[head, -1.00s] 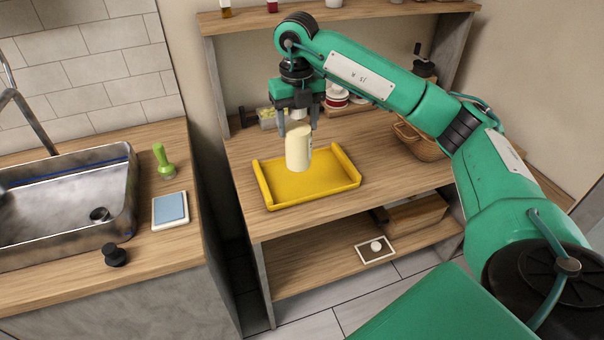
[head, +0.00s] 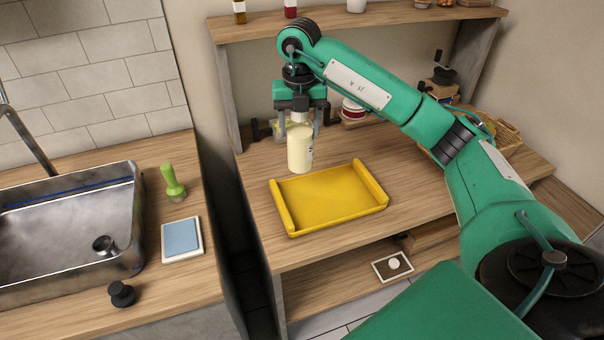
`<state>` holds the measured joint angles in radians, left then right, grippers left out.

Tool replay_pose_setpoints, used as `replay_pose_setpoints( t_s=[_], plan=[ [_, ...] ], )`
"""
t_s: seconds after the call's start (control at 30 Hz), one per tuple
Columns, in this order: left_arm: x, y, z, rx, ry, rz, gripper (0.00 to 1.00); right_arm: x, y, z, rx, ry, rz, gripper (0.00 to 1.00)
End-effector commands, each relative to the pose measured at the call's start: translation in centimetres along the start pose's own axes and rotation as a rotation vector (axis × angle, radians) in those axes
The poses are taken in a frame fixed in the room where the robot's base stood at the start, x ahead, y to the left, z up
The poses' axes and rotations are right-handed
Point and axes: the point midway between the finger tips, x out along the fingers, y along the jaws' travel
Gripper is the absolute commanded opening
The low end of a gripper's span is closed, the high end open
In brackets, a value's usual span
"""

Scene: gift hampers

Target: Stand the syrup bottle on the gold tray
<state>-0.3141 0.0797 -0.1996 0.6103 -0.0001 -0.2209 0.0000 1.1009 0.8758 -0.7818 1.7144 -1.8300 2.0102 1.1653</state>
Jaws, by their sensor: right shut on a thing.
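The syrup bottle (head: 299,152) is a cream cylinder with a pale neck and a dark mark at its right edge. My right gripper (head: 302,128) points down and is shut on its upper part, holding it upright. The gold tray (head: 330,200) is a shallow yellow tray with raised left and right ends, empty on the wooden table. In the picture the bottle is just behind the tray's back left edge. I cannot tell how far its base is above the table. My left gripper is not in view.
A wicker basket (head: 503,138) and a red-and-white tin (head: 352,110) stand at the table's back, partly behind my right arm. An upper shelf (head: 400,14) runs above. On the left counter are a sink (head: 60,235), a green brush (head: 173,183) and a blue-topped scale (head: 181,238).

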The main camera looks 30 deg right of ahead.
Motion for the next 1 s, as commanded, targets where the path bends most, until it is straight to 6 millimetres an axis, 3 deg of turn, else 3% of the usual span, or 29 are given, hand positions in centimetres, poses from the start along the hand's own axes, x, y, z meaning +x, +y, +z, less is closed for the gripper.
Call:
replay_pose_setpoints(
  t_s=[0.2,0.4,0.77,1.0],
  plan=[
    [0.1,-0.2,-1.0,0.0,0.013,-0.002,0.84,3.8,0.0,-0.1,-0.001,0.004,0.0,0.0],
    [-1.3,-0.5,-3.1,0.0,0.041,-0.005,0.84,8.0,0.0,-0.1,0.0,0.003,-0.001,0.0],
    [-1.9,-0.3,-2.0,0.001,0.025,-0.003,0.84,11.3,0.0,0.0,-0.001,0.001,0.001,0.0],
    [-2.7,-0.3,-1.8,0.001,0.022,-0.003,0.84,14.5,0.0,0.0,-0.001,0.001,0.0,0.0]
  ],
)
